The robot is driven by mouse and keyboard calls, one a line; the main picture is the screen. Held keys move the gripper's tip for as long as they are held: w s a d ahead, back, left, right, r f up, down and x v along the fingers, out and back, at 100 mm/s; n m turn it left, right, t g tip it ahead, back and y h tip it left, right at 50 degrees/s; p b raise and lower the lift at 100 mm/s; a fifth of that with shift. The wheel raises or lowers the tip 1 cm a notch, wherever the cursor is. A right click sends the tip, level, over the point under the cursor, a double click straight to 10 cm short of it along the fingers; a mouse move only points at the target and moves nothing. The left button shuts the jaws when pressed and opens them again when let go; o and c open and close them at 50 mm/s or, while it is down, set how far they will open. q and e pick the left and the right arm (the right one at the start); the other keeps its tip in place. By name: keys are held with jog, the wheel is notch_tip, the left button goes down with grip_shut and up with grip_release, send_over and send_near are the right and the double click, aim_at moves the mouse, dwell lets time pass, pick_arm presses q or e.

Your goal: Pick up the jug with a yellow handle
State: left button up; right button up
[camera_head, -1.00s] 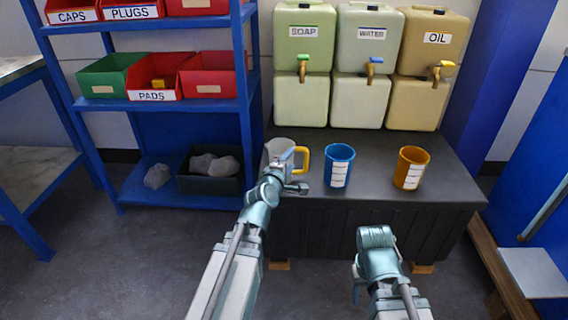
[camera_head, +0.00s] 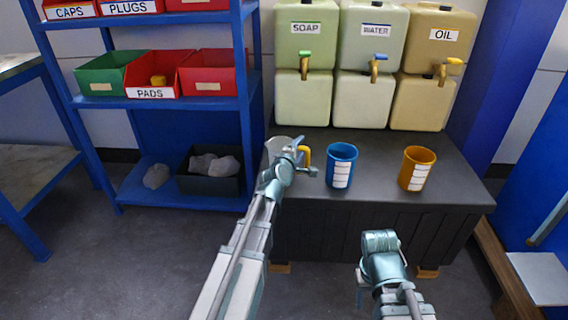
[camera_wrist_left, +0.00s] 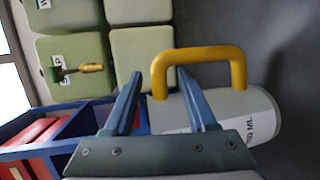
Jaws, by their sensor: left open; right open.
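The jug with a yellow handle (camera_head: 276,146) is a grey-white jug standing at the left end of the dark bench top. My left gripper (camera_head: 302,158) is in front of it and hides much of the jug and its handle. In the left wrist view, the jug body (camera_wrist_left: 228,112) and yellow handle (camera_wrist_left: 198,55) are close ahead. No grip on the handle shows. My right gripper (camera_head: 378,262) is low in front of the bench, apart from the jugs; its fingers are not clear.
A blue jug (camera_head: 341,165) and an orange jug (camera_head: 416,168) stand to the right on the bench top (camera_head: 378,173). Soap, water and oil tanks (camera_head: 361,60) stand behind. A blue shelf (camera_head: 245,120) with bins borders the bench on the left.

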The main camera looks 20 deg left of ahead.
pick_arm(q)
grip_shut()
dwell(1.4)
